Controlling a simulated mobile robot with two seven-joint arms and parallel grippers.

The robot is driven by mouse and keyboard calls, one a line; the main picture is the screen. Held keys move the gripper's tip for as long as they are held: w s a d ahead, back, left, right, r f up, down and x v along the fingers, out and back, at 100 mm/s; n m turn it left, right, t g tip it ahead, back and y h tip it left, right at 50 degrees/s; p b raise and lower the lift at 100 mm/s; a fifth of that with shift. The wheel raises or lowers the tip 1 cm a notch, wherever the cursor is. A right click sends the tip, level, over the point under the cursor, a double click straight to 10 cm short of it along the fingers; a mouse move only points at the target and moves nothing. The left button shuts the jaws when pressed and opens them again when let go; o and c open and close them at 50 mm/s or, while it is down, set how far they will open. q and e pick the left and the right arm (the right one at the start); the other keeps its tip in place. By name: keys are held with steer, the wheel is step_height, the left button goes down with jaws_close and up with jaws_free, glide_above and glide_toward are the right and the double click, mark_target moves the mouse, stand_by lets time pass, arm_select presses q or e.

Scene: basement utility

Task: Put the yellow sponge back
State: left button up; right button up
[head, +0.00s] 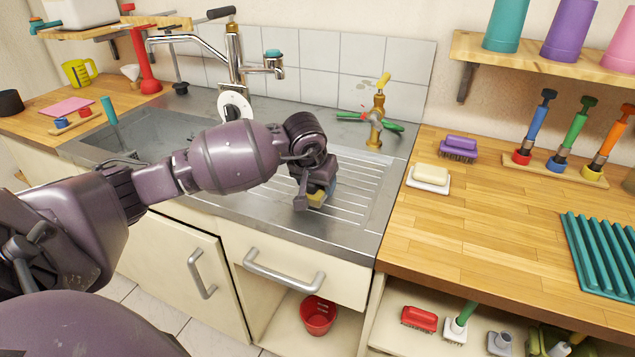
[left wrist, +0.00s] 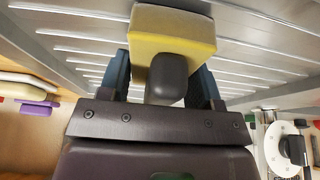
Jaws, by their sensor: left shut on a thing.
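The yellow sponge (head: 317,199) is between the fingers of my left gripper (head: 314,193), over the ridged metal drainboard (head: 352,190). In the left wrist view the sponge (left wrist: 172,40) shows large, with the fingers of my left gripper (left wrist: 163,85) shut on both its sides. The sponge has a pale strip along its far edge. The drainboard ridges lie just behind it; I cannot tell whether the sponge touches them. In the head view the gripper hides most of the sponge. My right gripper is not in view.
A tap (head: 238,70) stands behind the sink, left of my gripper. To the right, a cream block on a white dish (head: 427,187) and a purple brush (head: 459,147) sit on the wooden counter (head: 480,225).

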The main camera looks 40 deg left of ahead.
mark_target(309, 196)
arm_select(q)
steer(key=o, duration=0.6)
steer(key=shift+f, duration=0.15)
steer(key=shift+o, duration=1.1)
steer(key=shift+r, duration=0.6)
steer(key=p+v, duration=0.1)
steer(key=v, duration=0.9)
steer(key=shift+s, duration=0.2)
steer(key=shift+s+r+p, duration=0.25)
steer(key=shift+r+p, duration=0.05)
steer(key=shift+r, duration=0.2)
